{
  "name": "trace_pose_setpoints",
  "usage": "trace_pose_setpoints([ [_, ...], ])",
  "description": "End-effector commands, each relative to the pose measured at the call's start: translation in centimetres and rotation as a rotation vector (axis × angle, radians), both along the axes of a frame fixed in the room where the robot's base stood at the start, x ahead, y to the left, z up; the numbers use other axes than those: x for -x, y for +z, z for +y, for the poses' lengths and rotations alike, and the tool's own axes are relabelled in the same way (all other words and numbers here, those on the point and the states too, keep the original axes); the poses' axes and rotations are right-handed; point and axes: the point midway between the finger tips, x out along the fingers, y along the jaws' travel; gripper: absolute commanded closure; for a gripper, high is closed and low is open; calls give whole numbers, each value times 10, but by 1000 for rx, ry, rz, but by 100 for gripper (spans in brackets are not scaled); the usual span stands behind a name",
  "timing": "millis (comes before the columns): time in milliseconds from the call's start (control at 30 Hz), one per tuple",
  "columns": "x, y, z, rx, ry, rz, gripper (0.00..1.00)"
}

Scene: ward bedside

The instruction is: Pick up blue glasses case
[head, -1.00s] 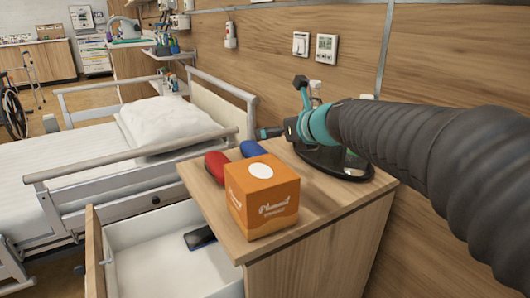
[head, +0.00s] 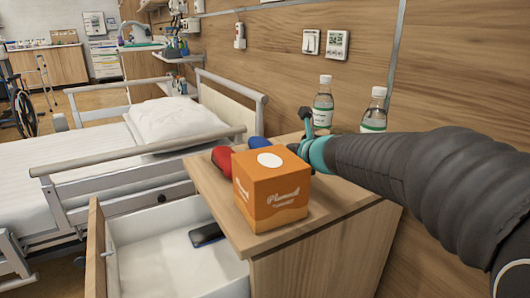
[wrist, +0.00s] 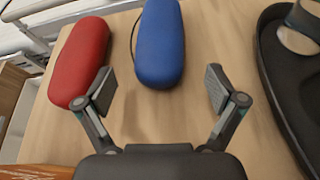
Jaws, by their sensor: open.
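The blue glasses case (wrist: 160,45) lies on the wooden bedside cabinet top. In the wrist view it is ahead of my gripper (wrist: 158,90), its near end level with the gap between the fingertips. My gripper is open and empty, with the left finger close to the red case and the right finger clear of the blue one. In the head view only a small part of the blue case (head: 252,146) shows behind the orange box, and the box and my arm hide most of my gripper.
A red case (wrist: 80,62) lies left of the blue one. An orange box (head: 270,190) stands at the cabinet's front. A black tray-like object (wrist: 285,80) is at the right. Two bottles (head: 323,105) stand at the back. The open drawer (head: 150,245) holds a dark phone-like object (head: 206,234).

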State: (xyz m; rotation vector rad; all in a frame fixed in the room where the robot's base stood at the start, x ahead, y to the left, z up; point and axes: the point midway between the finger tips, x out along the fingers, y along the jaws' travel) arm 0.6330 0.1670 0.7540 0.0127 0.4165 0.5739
Motion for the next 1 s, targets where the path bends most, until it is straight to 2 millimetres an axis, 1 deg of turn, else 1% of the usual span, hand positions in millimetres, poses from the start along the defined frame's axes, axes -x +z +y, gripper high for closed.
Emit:
trace_pose_setpoints([
  [33, -7, -6, 5, 0, 2, 2, 6],
  [100, -15, -11, 12, 2, 3, 2, 6],
  [200, -26, -15, 18, 1, 1, 2, 6],
  [300, -32, -17, 23, 0, 1, 1, 6],
  [600, -35, -18, 24, 0, 0, 0, 6],
  [667, -35, -18, 24, 0, 0, 0, 21],
  [700, -35, -18, 24, 0, 0, 0, 31],
  [767, -35, -18, 24, 0, 0, 0, 46],
  [800, -35, -18, 24, 0, 0, 0, 56],
  [867, -35, -18, 24, 0, 0, 0, 71],
  [900, -35, -18, 24, 0, 0, 0, 73],
  [1000, -35, -17, 24, 0, 0, 0, 73],
])
